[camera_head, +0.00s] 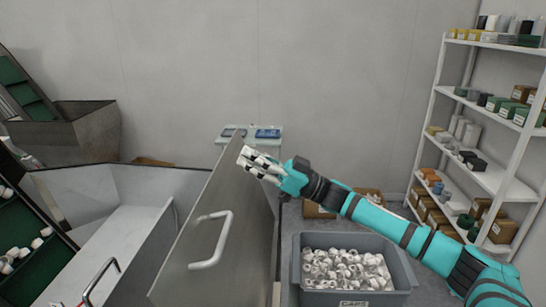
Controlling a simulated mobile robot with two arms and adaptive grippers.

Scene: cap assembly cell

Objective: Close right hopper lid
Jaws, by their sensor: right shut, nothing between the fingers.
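The right hopper lid (200,255) is a grey metal panel with a pale bar handle (211,240). It stands raised and steeply tilted, leaving the hopper (120,225) to its left open, with pale inner walls showing. My right gripper (250,160) is shut and empty at the upper right edge of the lid. Its fingers overlap that edge in the picture; I cannot tell whether they touch it. My teal right arm comes in from the lower right. My left gripper is not in view.
A grey bin of white caps (345,270) stands on the floor below my right arm. White shelves (510,190) with boxes stand at the right. A second bar handle (98,280) is at the lower left. Green trays (30,260) with white parts are at the far left.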

